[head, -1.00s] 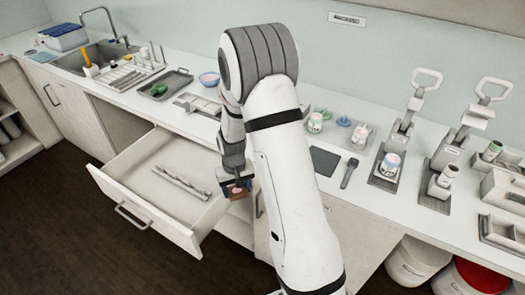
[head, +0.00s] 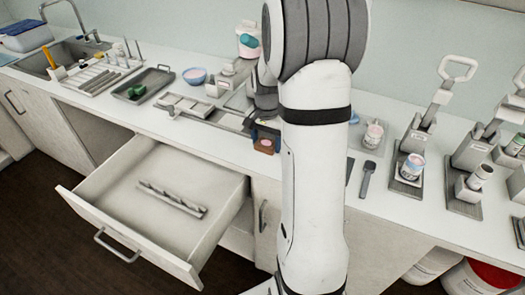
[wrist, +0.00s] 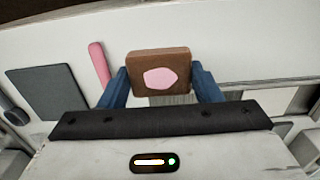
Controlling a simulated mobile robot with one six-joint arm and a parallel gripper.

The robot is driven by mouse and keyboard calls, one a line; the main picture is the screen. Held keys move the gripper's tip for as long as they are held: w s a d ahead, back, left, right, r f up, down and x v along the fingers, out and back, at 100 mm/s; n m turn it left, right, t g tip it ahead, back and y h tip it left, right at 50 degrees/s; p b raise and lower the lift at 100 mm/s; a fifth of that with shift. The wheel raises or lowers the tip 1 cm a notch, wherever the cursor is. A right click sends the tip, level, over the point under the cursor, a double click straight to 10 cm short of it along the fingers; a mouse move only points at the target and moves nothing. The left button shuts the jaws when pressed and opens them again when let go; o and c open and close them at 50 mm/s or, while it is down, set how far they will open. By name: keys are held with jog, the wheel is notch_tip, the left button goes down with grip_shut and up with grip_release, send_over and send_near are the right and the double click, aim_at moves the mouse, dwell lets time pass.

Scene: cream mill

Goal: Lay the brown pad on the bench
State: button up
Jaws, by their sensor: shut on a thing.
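The brown pad (wrist: 143,60), a small square block with a pink patch on its face, is held between the blue fingers of my gripper (wrist: 160,84) in the wrist view. In the head view the pad (head: 264,147) shows below my gripper (head: 264,130), near the bench's front edge and just left of my arm. I cannot tell its exact height above the surface. The white bench (head: 225,147) runs along the wall. My arm hides part of the bench behind it.
An open drawer (head: 160,190) with a slotted grey strip juts out below the bench. A dark mat (wrist: 50,90) and a pink stick (wrist: 99,62) lie on the bench. A dark tray (head: 151,84) and a blue bowl (head: 194,75) stand left; presses (head: 418,140) stand right.

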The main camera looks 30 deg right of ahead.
aim_at(265, 159)
jog(key=shift+a+f, duration=0.15)
jog(key=shift+f, duration=2.05)
jog(key=shift+f, duration=0.25)
jog(key=o, duration=0.9)
jog(key=shift+r, duration=0.15)
jog(key=shift+o, duration=0.2)
